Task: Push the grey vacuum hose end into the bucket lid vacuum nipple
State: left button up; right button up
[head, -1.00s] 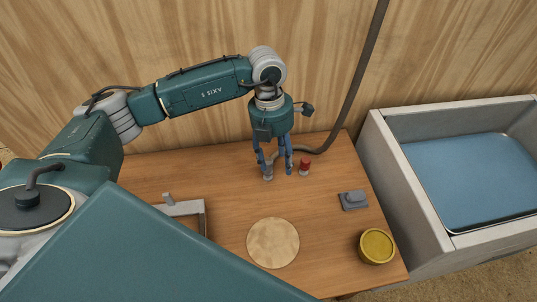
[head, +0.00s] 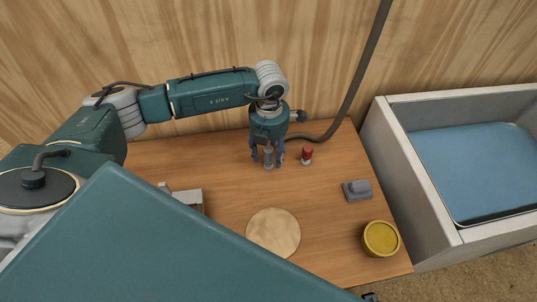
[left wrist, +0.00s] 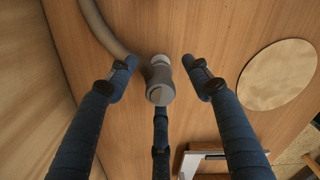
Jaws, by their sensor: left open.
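The grey hose end (head: 268,154) stands up from the wooden table below my left gripper (head: 267,160). In the left wrist view the hose end (left wrist: 160,80) lies between the open fingers of the left gripper (left wrist: 160,68), with a gap on each side. The dark hose (head: 350,95) hangs in front of the wall and curves along the table behind the gripper. I cannot make out a bucket lid nipple in either view. My right gripper is not clearly in view.
A red-topped item (head: 306,154) stands just right of the gripper. A round wooden disc (head: 273,233), a grey block (head: 357,190) and a yellow tub (head: 381,239) are on the table. A grey bracket (head: 188,198) is partly hidden by my arm. A grey-walled basin (head: 425,190) stands right.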

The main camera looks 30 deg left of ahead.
aim_at(269, 149)
pick_arm(q)
jog(key=shift+f, duration=0.35)
jog(key=c, duration=1.3)
jog(key=shift+o, duration=0.2)
pick_arm(e)
jog(key=shift+r, duration=0.15)
pick_arm(q)
jog(key=shift+r, duration=0.15)
jog(key=shift+r, duration=0.55)
notch_tip(269, 149, up, 19)
jog(key=p, duration=0.2)
pick_arm(e)
jog(key=s+f, duration=0.4)
jog(key=f, duration=0.1)
jog(key=shift+d+f, duration=0.3)
jog(key=shift+f, duration=0.1)
pick_arm(q)
jog(key=shift+f, duration=0.1)
